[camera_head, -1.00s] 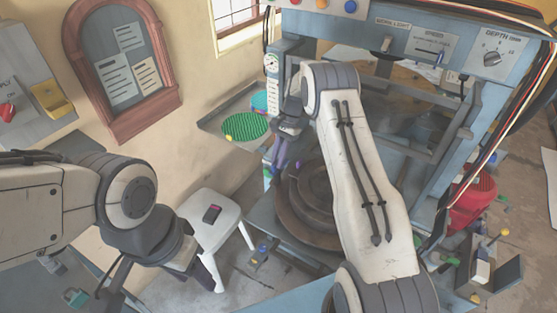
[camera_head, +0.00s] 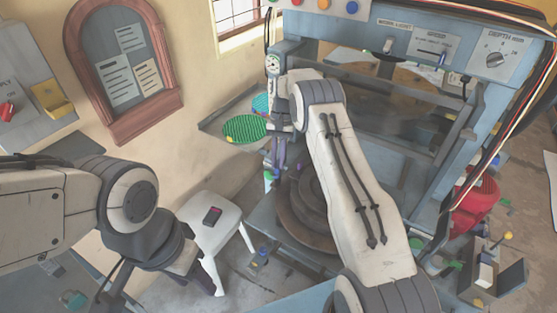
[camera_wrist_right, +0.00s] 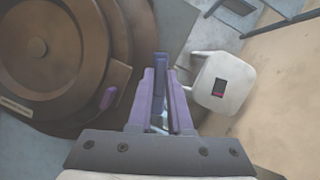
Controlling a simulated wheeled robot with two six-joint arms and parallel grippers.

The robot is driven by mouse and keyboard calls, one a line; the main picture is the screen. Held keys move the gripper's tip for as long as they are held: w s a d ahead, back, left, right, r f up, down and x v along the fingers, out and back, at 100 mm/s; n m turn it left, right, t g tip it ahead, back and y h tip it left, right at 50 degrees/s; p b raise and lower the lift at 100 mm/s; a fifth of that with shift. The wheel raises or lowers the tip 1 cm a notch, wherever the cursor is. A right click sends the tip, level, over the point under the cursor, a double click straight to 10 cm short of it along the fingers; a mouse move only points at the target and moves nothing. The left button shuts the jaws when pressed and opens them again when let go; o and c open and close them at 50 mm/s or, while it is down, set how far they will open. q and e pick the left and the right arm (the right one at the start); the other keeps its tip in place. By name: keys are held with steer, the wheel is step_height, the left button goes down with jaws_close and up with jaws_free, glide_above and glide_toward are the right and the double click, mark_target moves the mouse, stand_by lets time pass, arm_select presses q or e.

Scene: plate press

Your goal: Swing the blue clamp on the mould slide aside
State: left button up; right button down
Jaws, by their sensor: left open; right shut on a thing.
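The round brown mould (camera_head: 302,215) lies on the press's lower slide in the head view. It fills the left of the right wrist view (camera_wrist_right: 45,60), with a purple knob on its rim. My right gripper (camera_head: 278,165) points down beside the mould's left edge. In the right wrist view its purple fingers (camera_wrist_right: 161,90) are close together around a narrow bluish piece (camera_wrist_right: 161,62), which looks like the blue clamp. Most of that piece is hidden by the fingers. My left gripper (camera_head: 205,280) is low at the left, away from the mould, empty and partly hidden by its wrist.
A white stool (camera_head: 213,232) with a small dark and red device stands left of the press. A green round mesh (camera_head: 245,129) lies on a side shelf behind. The blue press frame (camera_head: 455,135) rises at the right. A crate (camera_head: 490,275) stands on the floor.

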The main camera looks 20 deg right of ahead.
steer(key=c, duration=0.8)
jaws_free()
steer(key=shift+c, duration=0.2)
steer(key=shift+r, duration=0.1)
steer(key=shift+r+b, duration=0.3)
step_height(320, 180, up, 3)
steer(key=shift+b, duration=0.7)
steer(key=s+d+r+b, duration=0.3)
steer(key=s+d+r, duration=0.4)
steer(key=s+d, duration=0.1)
steer(key=shift+s+r, duration=0.15)
steer(key=shift+s, duration=0.15)
